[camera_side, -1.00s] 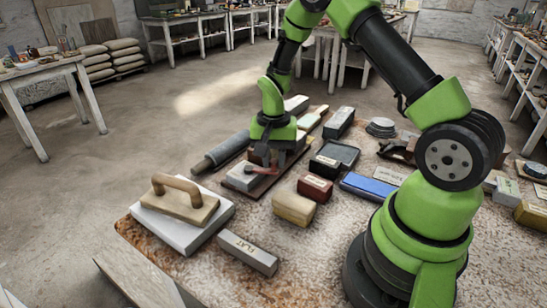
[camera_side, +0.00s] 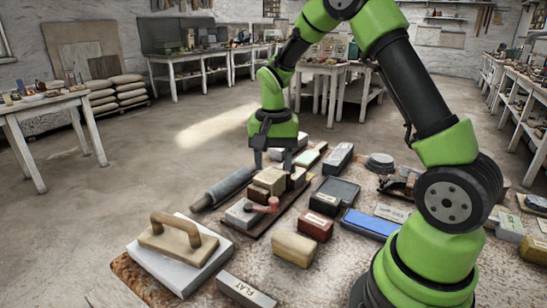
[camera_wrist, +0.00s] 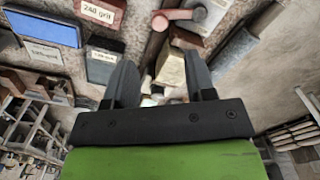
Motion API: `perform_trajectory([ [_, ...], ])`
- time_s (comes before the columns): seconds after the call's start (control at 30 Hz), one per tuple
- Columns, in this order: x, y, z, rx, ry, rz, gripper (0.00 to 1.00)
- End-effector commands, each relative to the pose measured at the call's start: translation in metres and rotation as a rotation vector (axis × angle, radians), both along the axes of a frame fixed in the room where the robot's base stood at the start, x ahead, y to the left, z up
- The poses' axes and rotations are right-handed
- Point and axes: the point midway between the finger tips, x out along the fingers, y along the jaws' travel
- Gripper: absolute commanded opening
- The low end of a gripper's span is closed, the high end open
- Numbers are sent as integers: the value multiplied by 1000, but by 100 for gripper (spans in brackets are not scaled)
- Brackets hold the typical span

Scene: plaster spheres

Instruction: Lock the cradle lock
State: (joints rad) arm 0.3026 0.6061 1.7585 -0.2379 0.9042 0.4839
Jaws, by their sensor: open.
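A wooden cradle base (camera_side: 256,231) lies in the middle of the bench. A cream block (camera_side: 270,180) and brown blocks sit just behind the lever. My gripper (camera_side: 273,164) is above these blocks, behind and above the lever, open and not touching the lever. In the wrist view, my gripper (camera_wrist: 160,60) has the cream block (camera_wrist: 171,66) beyond and between its fingers. I cannot tell whether the lock is engaged.
A dark grey roller (camera_side: 222,187) lies left of the cradle. A wooden-handled float (camera_side: 178,240) on a pale slab stands near left. A dark red box (camera_side: 315,225), a yellowish block (camera_side: 293,248) and a blue stone (camera_side: 370,224) crowd the right. The air above is free.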

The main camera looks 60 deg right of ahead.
Motion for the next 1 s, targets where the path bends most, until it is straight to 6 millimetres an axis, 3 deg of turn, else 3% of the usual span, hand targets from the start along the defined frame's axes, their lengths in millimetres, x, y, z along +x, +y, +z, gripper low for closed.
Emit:
perform_trajectory([
  [0.37,0,0,8,-1,1,1,48],
  [0.53,5,4,9,-6,15,110,9],
  [0.6,11,9,9,-13,36,261,0],
  [1.0,54,60,19,-13,269,1543,0],
])
